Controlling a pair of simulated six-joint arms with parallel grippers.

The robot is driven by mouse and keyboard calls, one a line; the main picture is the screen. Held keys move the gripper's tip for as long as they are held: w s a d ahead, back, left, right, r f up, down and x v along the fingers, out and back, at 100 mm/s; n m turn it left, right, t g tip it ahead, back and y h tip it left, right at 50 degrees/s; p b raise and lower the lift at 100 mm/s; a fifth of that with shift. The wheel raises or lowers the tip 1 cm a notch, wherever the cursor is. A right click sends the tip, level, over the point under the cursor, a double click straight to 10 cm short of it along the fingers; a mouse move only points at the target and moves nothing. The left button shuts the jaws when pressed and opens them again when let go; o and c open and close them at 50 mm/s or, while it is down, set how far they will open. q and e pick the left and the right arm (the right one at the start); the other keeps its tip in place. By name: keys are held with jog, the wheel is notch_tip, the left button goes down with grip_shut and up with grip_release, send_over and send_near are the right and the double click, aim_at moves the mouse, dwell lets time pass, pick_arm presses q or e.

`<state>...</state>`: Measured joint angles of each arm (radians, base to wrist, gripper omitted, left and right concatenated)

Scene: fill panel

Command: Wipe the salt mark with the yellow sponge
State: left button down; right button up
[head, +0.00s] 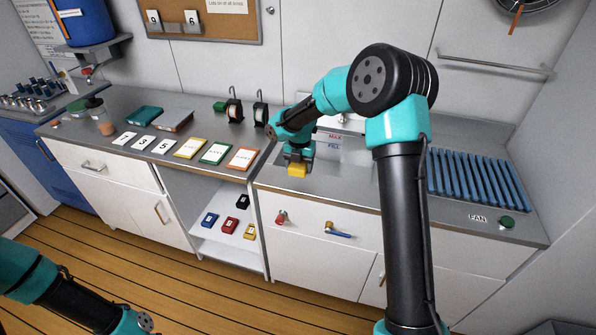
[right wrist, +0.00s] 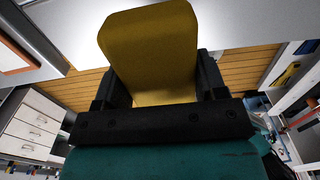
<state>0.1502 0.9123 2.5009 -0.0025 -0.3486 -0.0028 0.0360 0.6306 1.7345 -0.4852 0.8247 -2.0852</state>
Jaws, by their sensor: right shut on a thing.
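The yellow sponge (head: 297,170) is in my right gripper (head: 297,161), near the front edge of the grey counter, left of my upright arm link. In the right wrist view the sponge (right wrist: 150,45) fills the space between the black fingers, which are shut on it. I cannot tell whether the sponge touches the counter. I cannot make out a salt mark in either view; my right arm hides part of the counter. My left arm shows at the lower left of the head view, with its gripper out of view.
A panel marked MAX and FILL (head: 334,143) stands behind the gripper. Several cards, including an orange-edged card (head: 243,158), lie to the left. A blue rack (head: 478,180) and green FAN button (head: 506,222) are right. A red knob (head: 281,217) and blue-handled valve (head: 337,230) are below.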

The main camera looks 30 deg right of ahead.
jog(key=shift+r, duration=1.1)
